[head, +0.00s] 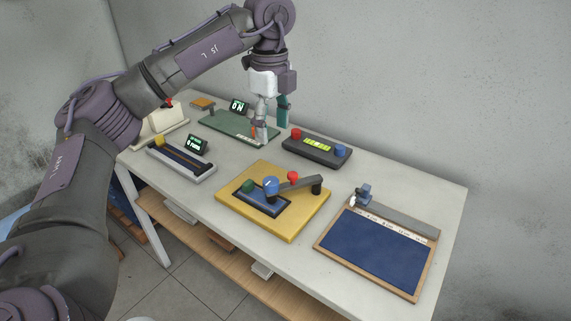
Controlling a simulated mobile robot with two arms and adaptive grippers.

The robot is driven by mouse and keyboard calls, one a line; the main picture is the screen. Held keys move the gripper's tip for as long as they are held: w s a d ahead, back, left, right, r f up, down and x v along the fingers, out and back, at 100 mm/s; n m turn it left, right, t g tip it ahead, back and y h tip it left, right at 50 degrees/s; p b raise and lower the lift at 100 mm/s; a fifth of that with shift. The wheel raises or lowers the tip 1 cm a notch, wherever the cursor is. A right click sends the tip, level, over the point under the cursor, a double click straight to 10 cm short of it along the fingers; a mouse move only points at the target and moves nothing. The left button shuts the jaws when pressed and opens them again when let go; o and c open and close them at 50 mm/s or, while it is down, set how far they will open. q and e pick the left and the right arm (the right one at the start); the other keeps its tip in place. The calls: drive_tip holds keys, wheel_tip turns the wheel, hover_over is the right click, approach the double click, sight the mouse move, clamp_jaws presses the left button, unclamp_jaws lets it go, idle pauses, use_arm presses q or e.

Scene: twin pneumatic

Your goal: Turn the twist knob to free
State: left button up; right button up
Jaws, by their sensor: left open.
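My left gripper (262,132) points down at the back of the table, low over the front right part of a green board (224,127). It is open, and whether it touches the board I cannot tell. A small red part shows beside its fingertips, partly hidden. A blue knob with a white mark (271,186) stands on a yellow board (258,225) nearer the front, apart from the gripper. I cannot tell for sure which part is the twist knob. My right gripper is not in view.
A dark box with a red button (296,133) and a blue button (340,151) stands right of the gripper. A slider unit (180,162) is at left. A blue panel in a wooden frame (375,252) lies at right. A small display (239,106) stands behind the green board.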

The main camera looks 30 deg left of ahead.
use_arm(q)
hover_over(271, 181)
wheel_tip(271, 181, down, 6)
drive_tip(key=shift+s+a+f+p, duration=0.1)
drive_tip(key=shift+s+p, duration=0.05)
drive_tip(key=shift+p, duration=0.15)
wheel_tip(271, 181, down, 6)
drive_tip(key=shift+r+p, duration=0.15)
drive_tip(key=shift+p, duration=0.15)
drive_tip(key=shift+f, duration=0.55)
drive_tip(key=shift+c, duration=0.8)
drive_tip(key=c, duration=1)
drive_tip(key=shift+w, duration=0.2)
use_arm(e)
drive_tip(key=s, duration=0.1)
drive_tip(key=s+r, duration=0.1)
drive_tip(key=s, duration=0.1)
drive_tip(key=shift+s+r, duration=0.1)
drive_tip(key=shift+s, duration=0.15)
